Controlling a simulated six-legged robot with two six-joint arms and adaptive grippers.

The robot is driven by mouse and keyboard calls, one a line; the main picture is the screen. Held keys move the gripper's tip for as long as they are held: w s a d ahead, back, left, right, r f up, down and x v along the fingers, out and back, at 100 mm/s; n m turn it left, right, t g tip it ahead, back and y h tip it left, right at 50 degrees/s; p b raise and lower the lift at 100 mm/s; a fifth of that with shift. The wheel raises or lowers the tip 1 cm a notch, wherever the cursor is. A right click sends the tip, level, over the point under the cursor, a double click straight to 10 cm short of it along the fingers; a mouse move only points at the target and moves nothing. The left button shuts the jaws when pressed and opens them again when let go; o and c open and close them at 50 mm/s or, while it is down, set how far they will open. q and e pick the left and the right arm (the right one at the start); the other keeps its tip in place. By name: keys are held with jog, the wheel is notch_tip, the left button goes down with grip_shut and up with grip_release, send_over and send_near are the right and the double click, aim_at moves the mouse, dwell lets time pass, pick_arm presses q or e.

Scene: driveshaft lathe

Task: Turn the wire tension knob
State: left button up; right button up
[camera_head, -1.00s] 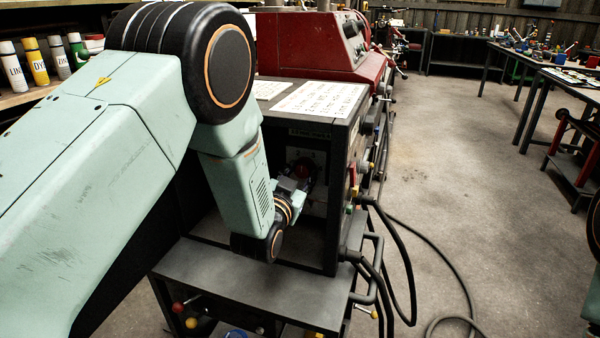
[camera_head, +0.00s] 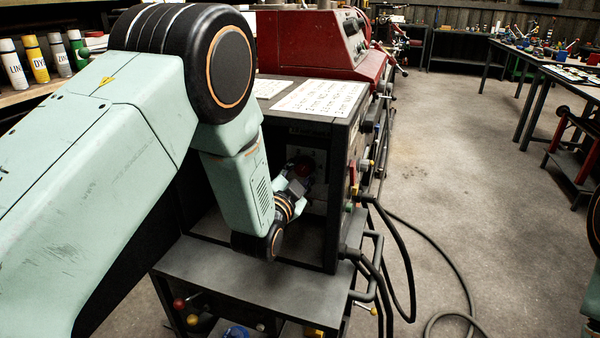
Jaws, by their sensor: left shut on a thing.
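My left arm covers the left part of the cabinet. My right gripper is out of view.
A printed sheet (camera_head: 318,98) lies on the cabinet top. A dark shelf (camera_head: 240,285) juts out below the compartment. Black cables (camera_head: 405,270) hang from the cabinet's right side to the floor. A red lathe (camera_head: 310,42) stands behind. The floor (camera_head: 450,190) at right is mostly clear.

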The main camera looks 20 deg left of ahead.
pick_arm(q)
jog(key=shift+r, duration=0.1)
jog(key=o, duration=1.2)
jog(key=shift+w, duration=0.1)
jog(key=shift+c, duration=0.2)
jog(key=shift+s, duration=0.2)
jog(key=s, duration=1.1)
jog(key=shift+s+a, duration=0.25)
jog(key=shift+s, duration=0.15)
